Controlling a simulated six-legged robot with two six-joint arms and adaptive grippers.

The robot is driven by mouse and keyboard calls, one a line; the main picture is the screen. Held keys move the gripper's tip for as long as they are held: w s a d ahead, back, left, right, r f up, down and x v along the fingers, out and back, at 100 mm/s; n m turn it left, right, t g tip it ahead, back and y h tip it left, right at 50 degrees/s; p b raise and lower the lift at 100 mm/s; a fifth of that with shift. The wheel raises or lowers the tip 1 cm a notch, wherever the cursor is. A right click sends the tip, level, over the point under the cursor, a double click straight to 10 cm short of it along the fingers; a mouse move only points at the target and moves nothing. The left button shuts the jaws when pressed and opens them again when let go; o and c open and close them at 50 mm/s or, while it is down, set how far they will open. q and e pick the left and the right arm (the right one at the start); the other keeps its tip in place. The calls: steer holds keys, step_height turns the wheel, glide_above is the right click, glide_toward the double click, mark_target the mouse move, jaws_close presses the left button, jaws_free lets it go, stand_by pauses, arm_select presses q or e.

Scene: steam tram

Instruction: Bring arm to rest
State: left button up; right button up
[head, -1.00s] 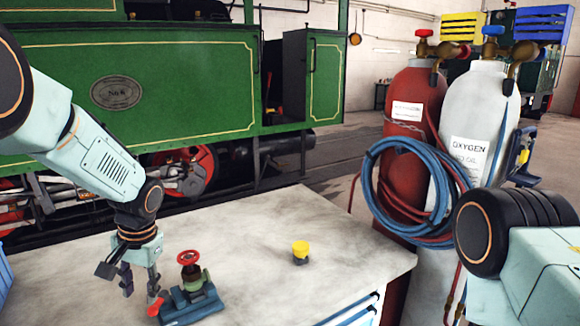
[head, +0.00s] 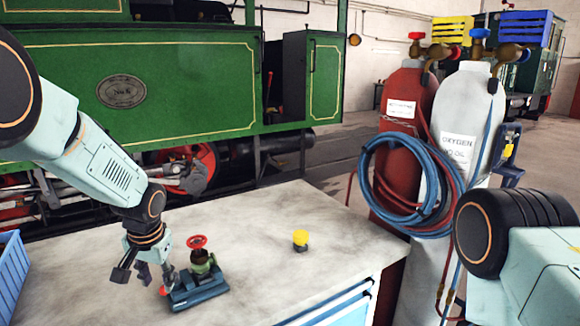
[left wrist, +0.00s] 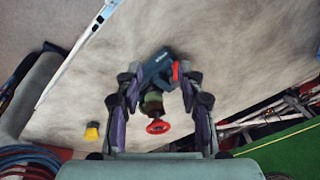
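My left gripper (head: 145,278) hangs over the workbench (head: 265,290), beside the left end of a small blue vise (head: 200,290). A green valve body with a red handwheel (head: 197,242) stands at the vise. In the left wrist view my left gripper (left wrist: 158,85) has its two fingers well apart. The vise (left wrist: 155,72) and the red handwheel (left wrist: 158,127) show in the gap between them, with nothing visibly gripped. My right arm's link shows at the right edge of the head view. My right gripper is out of view.
A yellow-topped knob (head: 301,238) stands on the bench to the right. A blue bin (head: 12,270) is at the left edge. Red (head: 402,95) and white (head: 468,95) gas cylinders with coiled hoses stand right of the bench. The green tram (head: 200,85) is behind.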

arm_select(q)
steer(key=s+d+f+t+h+b, duration=0.1)
steer(key=s+d+f+b, duration=0.15)
steer(key=s+f, duration=0.45)
steer(key=s+d+f+t+h+b, duration=0.1)
steer(key=s+d+f+b, duration=0.15)
steer(key=f, duration=0.75)
steer(key=s+f+g+b, duration=0.1)
steer(key=s+f+b, duration=0.2)
steer(key=s+f, duration=0.3)
steer(key=s+f+n+g+b, duration=0.1)
steer(key=s+f, duration=0.5)
steer(key=s, duration=0.8)
steer(key=s+f+g+b, duration=0.2)
steer(key=s+f+b, duration=0.3)
steer(key=s, duration=0.5)
step_height(320, 180, down, 2)
steer(key=shift+d+n+y, duration=0.3)
steer(key=shift+d+n, duration=0.1)
steer(key=shift+d, duration=0.05)
steer(key=shift+o, duration=0.3)
